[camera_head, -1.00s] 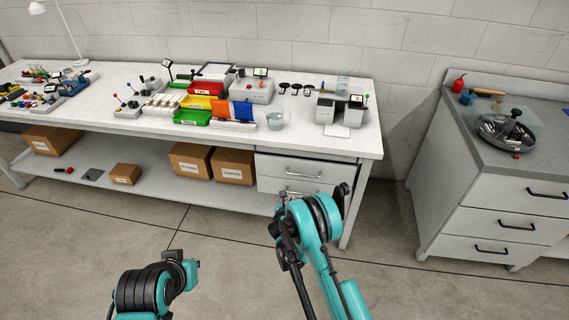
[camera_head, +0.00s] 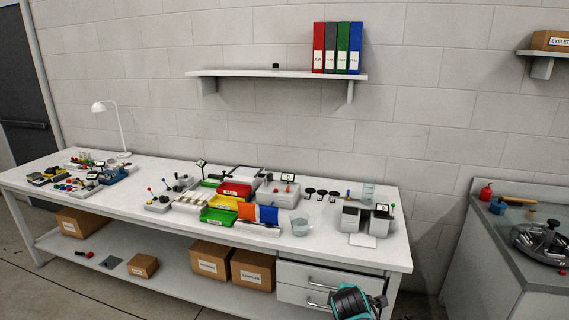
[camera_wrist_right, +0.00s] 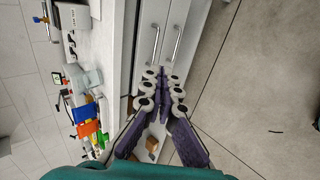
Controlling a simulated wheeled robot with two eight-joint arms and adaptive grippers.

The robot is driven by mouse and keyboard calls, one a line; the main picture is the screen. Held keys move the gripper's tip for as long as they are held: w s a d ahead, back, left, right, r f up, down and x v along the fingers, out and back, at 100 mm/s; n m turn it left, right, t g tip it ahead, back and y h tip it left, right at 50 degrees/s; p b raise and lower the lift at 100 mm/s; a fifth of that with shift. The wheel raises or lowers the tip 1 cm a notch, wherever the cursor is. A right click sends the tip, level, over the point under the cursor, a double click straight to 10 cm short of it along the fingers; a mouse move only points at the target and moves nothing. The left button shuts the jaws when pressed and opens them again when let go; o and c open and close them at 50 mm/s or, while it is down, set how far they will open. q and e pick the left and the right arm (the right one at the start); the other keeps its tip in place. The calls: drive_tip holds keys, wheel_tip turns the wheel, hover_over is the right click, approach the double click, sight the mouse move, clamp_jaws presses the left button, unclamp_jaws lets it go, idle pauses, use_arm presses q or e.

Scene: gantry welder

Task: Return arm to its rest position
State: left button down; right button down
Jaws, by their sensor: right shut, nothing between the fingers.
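My right gripper (camera_wrist_right: 167,76) shows in the right wrist view, with its two purple fingers shut together and nothing between them. It is in front of the workbench drawers (camera_wrist_right: 165,32), apart from them as far as the view shows. In the head view only a teal and black part of my right arm shows at the bottom edge, in front of the drawers (camera_head: 305,276). My left arm and gripper are out of view.
A long white workbench (camera_head: 345,262) carries colored bins (camera_head: 222,215), small devices and a lamp (camera_head: 112,115). Cardboard boxes (camera_head: 252,269) stand on its lower shelf. A wall shelf (camera_head: 270,74) holds binders (camera_head: 337,48). A grey cabinet (camera_head: 480,250) stands at the right. Open floor shows in the wrist view (camera_wrist_right: 260,80).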

drive_tip(key=s+r+m+g+y, duration=0.1)
drive_tip(key=s+r+m+y, duration=0.1)
drive_tip(key=s+m, duration=1.2)
drive_tip(key=s, duration=1)
drive_tip(key=shift+s+d+m+g, duration=0.25)
drive_tip(key=shift+s+m+g, duration=0.05)
